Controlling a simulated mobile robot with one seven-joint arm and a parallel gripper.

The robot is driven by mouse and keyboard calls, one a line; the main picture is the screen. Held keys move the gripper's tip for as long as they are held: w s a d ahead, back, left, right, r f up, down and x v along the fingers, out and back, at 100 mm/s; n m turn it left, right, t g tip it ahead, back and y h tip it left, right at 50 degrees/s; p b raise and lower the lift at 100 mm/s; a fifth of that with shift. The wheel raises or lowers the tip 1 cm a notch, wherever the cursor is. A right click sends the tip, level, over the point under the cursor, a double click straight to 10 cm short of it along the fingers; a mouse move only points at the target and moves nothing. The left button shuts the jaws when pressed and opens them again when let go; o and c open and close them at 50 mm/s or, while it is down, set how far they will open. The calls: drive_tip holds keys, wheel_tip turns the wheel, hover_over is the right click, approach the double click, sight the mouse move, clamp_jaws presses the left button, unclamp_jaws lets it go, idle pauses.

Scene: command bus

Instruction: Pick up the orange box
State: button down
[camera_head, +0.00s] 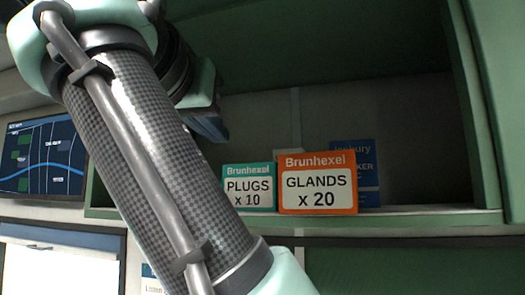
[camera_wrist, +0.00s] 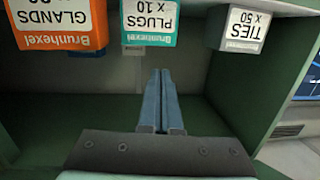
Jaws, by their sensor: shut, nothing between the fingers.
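The orange box (camera_head: 317,184), labelled "GLANDS x 20", stands upright on the shelf in the head view. In the wrist view, which is upside down, the orange box (camera_wrist: 60,24) is at the upper left, cut off by the top edge. My gripper (camera_wrist: 162,72) is shut and empty, its two blue-grey fingers side by side. It is apart from the orange box, which lies to the left of the fingertips in the wrist view. In the head view my gripper is partly hidden behind my arm.
A teal "PLUGS x 10" box (camera_head: 248,187) stands close left of the orange box. A blue box (camera_head: 369,185) is behind it to the right. A "TIES x 50" box (camera_wrist: 243,28) shows in the wrist view. The shelf (camera_head: 430,218) is clear at right.

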drive_tip(key=d+g+h, duration=0.1)
drive_tip(key=d, duration=0.1)
drive_tip(key=p, duration=0.8)
hover_over(252, 186)
drive_tip(key=w, duration=0.3)
drive_tip(key=shift+s+d+m, duration=0.25)
drive_tip(key=shift+d+m, duration=0.15)
drive_tip(key=shift+s+a+f, duration=0.1)
drive_tip(key=shift+a+f, duration=0.05)
drive_tip(key=shift+f, duration=0.15)
drive_tip(key=shift+s+f+b, duration=0.1)
drive_tip(key=shift+f+b, duration=0.35)
drive_tip(key=shift+f, duration=0.3)
drive_tip(key=shift+f, duration=0.15)
